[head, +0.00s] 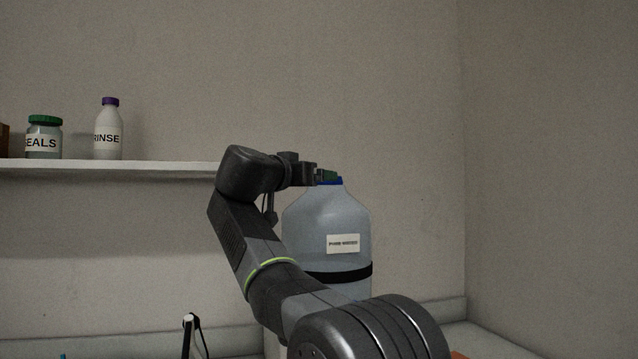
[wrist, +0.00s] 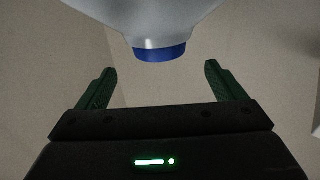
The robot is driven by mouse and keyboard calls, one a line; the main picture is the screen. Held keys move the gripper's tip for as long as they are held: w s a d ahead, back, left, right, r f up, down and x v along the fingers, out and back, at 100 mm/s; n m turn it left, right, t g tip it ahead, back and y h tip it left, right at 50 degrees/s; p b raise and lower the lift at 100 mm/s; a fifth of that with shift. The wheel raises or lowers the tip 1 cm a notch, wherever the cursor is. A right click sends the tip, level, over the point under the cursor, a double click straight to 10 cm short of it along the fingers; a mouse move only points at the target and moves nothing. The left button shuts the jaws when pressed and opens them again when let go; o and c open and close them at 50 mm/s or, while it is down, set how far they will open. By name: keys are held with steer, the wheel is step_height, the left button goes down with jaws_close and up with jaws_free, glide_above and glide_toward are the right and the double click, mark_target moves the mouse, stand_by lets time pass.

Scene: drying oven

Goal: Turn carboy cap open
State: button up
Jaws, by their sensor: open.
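The carboy (head: 327,220) is a large clear bottle with a white label and a dark band, standing upright. Its blue cap (head: 337,182) is on its neck, partly behind my gripper in the head view. In the wrist view the blue cap (wrist: 160,53) and the carboy's shoulder (wrist: 150,20) are at the top centre. My gripper (head: 328,176) is at cap height in the head view. Its green fingers (wrist: 158,78) are spread wide, with the cap centred between them and a little beyond their tips. They do not touch it.
A white shelf (head: 110,166) at the left holds a green-lidded SEALS jar (head: 44,138) and a purple-capped RINSE bottle (head: 108,130). A dark, looped object (head: 193,335) stands at the lower left. The wall right of the carboy is bare.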

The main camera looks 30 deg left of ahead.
steer(key=s, duration=0.6)
steer(key=shift+s+d, duration=0.15)
steer(key=shift+d, duration=0.15)
steer(key=w, duration=0.4)
steer(key=w+p, duration=0.1)
steer(key=w, duration=0.3)
steer(key=w+a, duration=0.1)
steer(key=w, duration=0.4)
steer(key=shift+a+r+p, duration=0.1)
steer(key=shift+p, duration=0.2)
steer(key=shift+w, duration=0.45)
